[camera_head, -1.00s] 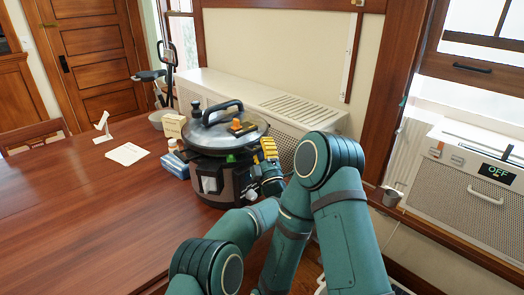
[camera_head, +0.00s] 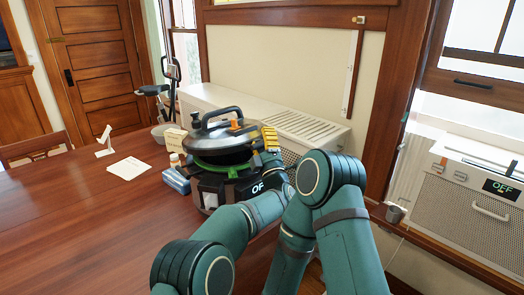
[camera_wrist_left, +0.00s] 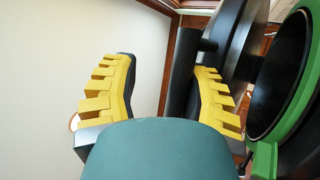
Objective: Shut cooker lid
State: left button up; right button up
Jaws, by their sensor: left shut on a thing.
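The cooker (camera_head: 211,195) stands on the wooden table with a display reading "OF" partly behind my arm. Its dark lid (camera_head: 205,146), with a black arched handle on top, sits above the green rim (camera_head: 218,169), with a gap between them. The wrist view shows the lid's disc (camera_wrist_left: 241,40) standing apart from the green ring (camera_wrist_left: 308,100) and the dark pot opening. My left gripper (camera_head: 270,141), with yellow fingers, is at the lid's right edge. My right gripper is out of view.
A blue box (camera_head: 176,181), a small bottle (camera_head: 175,160) and a cream box (camera_head: 173,139) stand left of the cooker. White paper (camera_head: 129,168) lies farther left. A white radiator cover (camera_head: 290,122) is behind. The table's left part (camera_head: 90,220) is clear.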

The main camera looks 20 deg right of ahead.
pick_arm(q)
jog(key=s+a+f, duration=0.2)
jog(key=s+f, duration=0.1)
jog(key=f, duration=0.3)
jog(key=s+a+f, duration=0.2)
jog(key=s+f, duration=0.2)
jog(key=f, duration=0.3)
jog(key=shift+s, duration=0.2)
dwell(1.2)
jog(key=shift+f, duration=0.1)
